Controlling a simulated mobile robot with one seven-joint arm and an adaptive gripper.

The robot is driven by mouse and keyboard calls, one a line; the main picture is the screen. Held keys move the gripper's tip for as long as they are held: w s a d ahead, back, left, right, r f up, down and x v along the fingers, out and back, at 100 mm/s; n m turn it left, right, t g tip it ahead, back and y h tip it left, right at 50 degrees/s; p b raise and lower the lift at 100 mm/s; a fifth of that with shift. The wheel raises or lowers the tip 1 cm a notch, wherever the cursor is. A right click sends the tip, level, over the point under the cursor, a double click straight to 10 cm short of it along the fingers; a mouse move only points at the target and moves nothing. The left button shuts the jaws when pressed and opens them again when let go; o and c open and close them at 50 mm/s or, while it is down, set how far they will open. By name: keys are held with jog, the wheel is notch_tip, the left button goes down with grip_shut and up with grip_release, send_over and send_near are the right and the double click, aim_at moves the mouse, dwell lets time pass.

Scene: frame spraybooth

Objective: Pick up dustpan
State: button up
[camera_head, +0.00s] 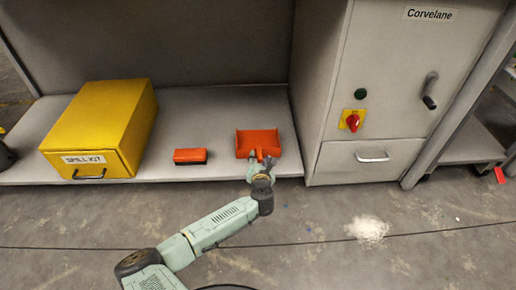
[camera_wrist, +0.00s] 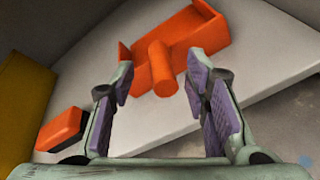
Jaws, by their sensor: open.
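The orange dustpan (camera_head: 257,140) lies on the low grey shelf, between the small orange brush and the grey cabinet. In the wrist view the dustpan (camera_wrist: 190,45) has its short round handle (camera_wrist: 162,70) pointing toward me. My gripper (camera_head: 258,161) is at the handle end of the dustpan, near the shelf's front edge. In the wrist view my gripper (camera_wrist: 158,85) is open, with purple finger pads on either side of the handle's end. I cannot tell how far the handle reaches between the pads. No contact shows.
An orange and black brush (camera_head: 190,156) lies left of the dustpan. A yellow spill kit box (camera_head: 103,125) stands further left on the shelf (camera_head: 215,110). A grey cabinet (camera_head: 385,90) stands close on the right. White powder (camera_head: 367,229) lies on the floor.

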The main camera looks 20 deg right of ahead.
aim_at(259, 151)
jog(key=b+x, duration=0.2)
jog(key=x, duration=0.2)
jog(key=shift+w+d, duration=0.2)
jog(key=shift+w, duration=0.15)
jog(key=shift+w+d+r, duration=0.1)
jog(key=shift+w, duration=0.25)
grip_shut()
